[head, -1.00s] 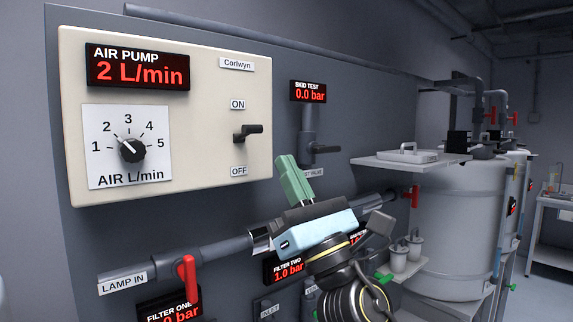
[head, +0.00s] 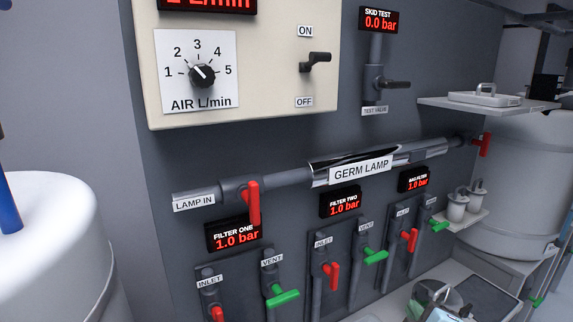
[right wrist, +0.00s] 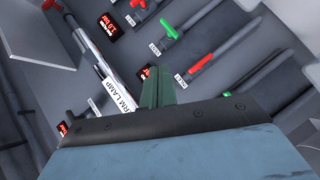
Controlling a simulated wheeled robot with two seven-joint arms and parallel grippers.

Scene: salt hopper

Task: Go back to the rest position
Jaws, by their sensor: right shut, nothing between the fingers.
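My right gripper shows in the right wrist view (right wrist: 158,88), its green fingers closed together with nothing between them. The fingers are in front of the valve panel in that view and appear apart from it. In the head view only part of my right arm and gripper shows at the bottom right edge, low in front of the panel, with the fingers hard to make out. My left gripper is not in view.
The panel carries the germ lamp pipe (head: 375,165), red lamp-in handle (head: 253,203), air dial (head: 203,76), ON/OFF switch (head: 316,62) and several red and green valve handles. A shelf (head: 480,105) holds a lidded tray (head: 485,97). A white tank (head: 50,250) stands left.

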